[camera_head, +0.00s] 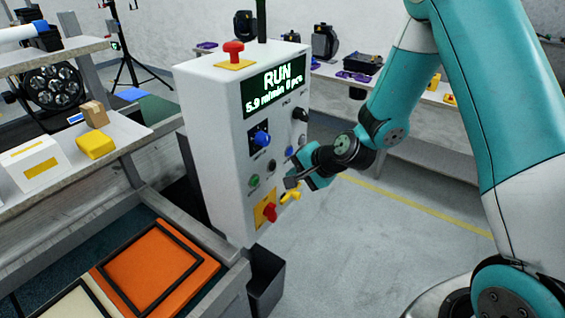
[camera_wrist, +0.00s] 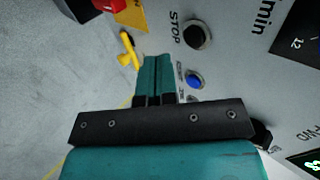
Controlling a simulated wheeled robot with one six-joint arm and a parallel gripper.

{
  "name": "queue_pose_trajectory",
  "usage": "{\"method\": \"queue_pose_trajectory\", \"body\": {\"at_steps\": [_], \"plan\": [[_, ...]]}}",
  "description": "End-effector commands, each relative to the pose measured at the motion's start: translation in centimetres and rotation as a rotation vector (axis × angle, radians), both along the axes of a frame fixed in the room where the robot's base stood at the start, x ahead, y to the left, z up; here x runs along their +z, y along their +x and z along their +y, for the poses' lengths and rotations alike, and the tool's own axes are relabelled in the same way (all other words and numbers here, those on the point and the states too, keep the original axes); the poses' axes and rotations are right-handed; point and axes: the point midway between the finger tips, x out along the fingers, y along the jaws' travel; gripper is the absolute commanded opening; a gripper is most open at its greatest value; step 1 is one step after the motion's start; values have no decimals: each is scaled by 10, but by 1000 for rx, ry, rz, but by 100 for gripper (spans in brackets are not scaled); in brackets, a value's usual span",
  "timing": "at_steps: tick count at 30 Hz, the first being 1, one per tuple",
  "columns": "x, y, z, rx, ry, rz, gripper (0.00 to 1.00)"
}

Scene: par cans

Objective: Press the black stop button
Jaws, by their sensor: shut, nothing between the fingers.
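The black stop button (camera_wrist: 197,33) is a round button in a grey ring, with the word STOP printed beside it. It sits on the front of a white control box (camera_head: 215,130), and shows small in the head view (camera_head: 271,165). My gripper (camera_wrist: 155,60) is shut and empty, its teal fingers together. In the wrist view the fingertips are to the left of the stop button and below it, apart from it in the picture. In the head view my gripper (camera_head: 291,181) is just in front of the panel's lower right part.
A blue button (camera_wrist: 195,79) is beside the stop button. A green button (camera_head: 254,181), a red knob (camera_head: 270,212) on a yellow plate and a yellow key-like part (camera_head: 290,195) are nearby. The display (camera_head: 273,85) reads RUN. A dark bin (camera_head: 266,282) stands below.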

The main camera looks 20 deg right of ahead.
Motion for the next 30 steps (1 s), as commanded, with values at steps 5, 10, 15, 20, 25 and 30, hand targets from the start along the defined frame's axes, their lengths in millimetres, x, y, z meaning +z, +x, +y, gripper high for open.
{"method": "queue_pose_trajectory", "body": {"at_steps": [5, 10, 15, 20, 25, 30], "plan": [[3, 21, 16, 3, -1, 1, 0], [1, 31, 23, 1, 0, 0, 0], [0, 32, 23, 0, -1, 1, 0], [0, 32, 23, 0, 0, 0, 0], [-1, 43, 32, 3, -1, -3, 0], [1, 49, 36, 3, 1, -5, 0]]}}
